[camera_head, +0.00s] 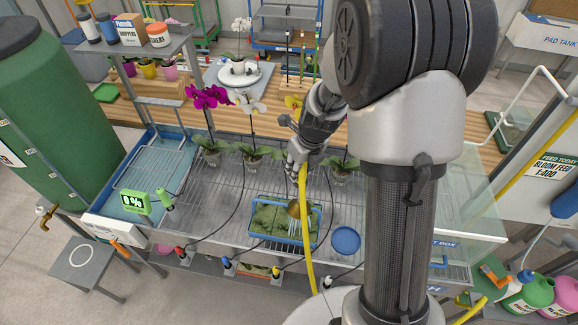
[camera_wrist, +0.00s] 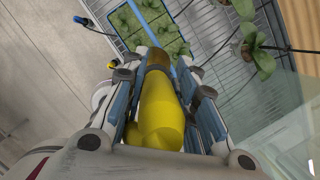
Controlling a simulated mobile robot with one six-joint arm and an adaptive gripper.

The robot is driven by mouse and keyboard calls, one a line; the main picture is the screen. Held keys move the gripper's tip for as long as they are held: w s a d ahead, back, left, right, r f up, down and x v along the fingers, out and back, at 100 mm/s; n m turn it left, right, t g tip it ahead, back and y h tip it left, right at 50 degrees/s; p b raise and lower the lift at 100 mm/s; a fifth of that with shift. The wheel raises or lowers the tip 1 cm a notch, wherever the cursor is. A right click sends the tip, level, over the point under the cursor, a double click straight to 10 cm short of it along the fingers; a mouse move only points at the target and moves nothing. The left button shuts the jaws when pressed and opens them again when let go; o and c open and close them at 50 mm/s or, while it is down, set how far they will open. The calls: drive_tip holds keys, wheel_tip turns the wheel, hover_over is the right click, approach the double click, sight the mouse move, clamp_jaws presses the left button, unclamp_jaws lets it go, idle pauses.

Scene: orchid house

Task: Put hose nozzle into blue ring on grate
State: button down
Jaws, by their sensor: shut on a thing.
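The hose nozzle (camera_wrist: 160,105) is yellow with a brass-coloured end and lies between both fingers of my gripper (camera_wrist: 160,68) in the wrist view. My gripper (camera_head: 297,172) is shut on it above the grate (camera_head: 220,180). In the head view the brass end (camera_head: 294,209) shows against the blue basket of green moss; its exact height is unclear. A yellow hose (camera_head: 308,245) hangs down beside it. A round blue shape (camera_head: 346,240), seemingly the blue ring, lies on the grate right of the basket, apart from the nozzle. It is not visible in the wrist view.
The blue basket (camera_head: 252,228) of moss stands on the grate below my gripper. Potted orchids (camera_head: 255,160) stand behind and beside the arm. A green 0% display (camera_head: 134,201) is at left. Dark cables cross the grate. Clear glass panels (camera_head: 480,215) stand at right.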

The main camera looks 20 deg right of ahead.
drive_tip(key=s+d+b, duration=0.1)
drive_tip(key=s+d, duration=0.2)
drive_tip(key=d, duration=0.2)
drive_tip(key=shift+s+d, duration=0.2)
drive_tip(key=shift+d, duration=0.05)
drive_tip(key=s+d, duration=0.5)
drive_tip(key=d, duration=0.3)
drive_tip(key=shift+s+d+b, duration=0.2)
drive_tip(key=shift+d+b, duration=0.05)
drive_tip(key=shift+b, duration=0.15)
drive_tip(key=shift+s+d, duration=0.4)
drive_tip(key=shift+d, duration=0.3)
drive_tip(key=shift+a+r+p, duration=0.1)
drive_tip(key=shift+p, duration=0.2)
